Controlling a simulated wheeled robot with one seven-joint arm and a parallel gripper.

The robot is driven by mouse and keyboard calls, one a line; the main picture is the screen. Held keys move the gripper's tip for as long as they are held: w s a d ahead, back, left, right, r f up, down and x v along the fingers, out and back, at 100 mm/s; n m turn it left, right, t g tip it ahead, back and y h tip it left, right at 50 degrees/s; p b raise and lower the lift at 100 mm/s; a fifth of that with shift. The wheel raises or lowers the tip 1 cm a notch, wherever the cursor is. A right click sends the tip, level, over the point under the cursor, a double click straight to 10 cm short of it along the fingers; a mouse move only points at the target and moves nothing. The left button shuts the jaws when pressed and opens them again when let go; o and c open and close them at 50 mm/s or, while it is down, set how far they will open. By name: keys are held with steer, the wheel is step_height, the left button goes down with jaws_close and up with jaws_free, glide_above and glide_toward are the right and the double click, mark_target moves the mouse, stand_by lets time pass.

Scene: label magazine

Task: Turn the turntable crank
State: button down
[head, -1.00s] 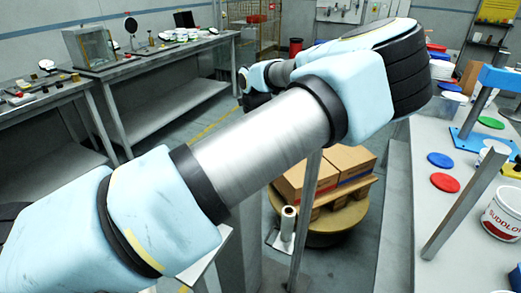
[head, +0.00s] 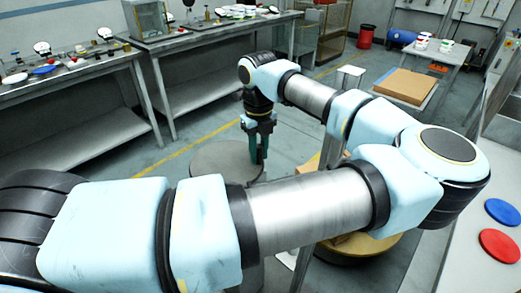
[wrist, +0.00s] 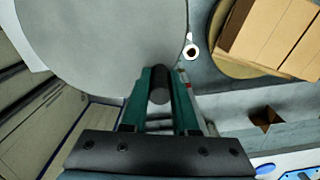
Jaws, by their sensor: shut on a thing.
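My gripper (head: 259,152) points down at the right edge of a grey round disc (head: 212,160) in the head view. In the wrist view its green fingers (wrist: 160,78) are shut on a dark upright cylindrical handle (wrist: 159,90), which looks like the crank handle. The handle stands by the rim of the grey disc (wrist: 100,45). How it joins the disc is hidden. A round tan turntable platform (wrist: 218,62) carries cardboard boxes (wrist: 270,38) at the upper right of the wrist view. In the head view my arm hides most of this platform (head: 365,250).
A white roll (wrist: 191,50) stands between the disc and the platform. Long workbenches (head: 110,140) with small items line the left. A bench with a blue lid (head: 503,212) and a red lid (head: 499,246) is at the right. Floor (head: 200,135) shows behind the disc.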

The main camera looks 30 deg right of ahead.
steer(key=c, duration=0.7)
jaws_free()
step_height(320, 180, up, 11)
steer(key=b, duration=0.3)
steer(key=shift+f, duration=0.15)
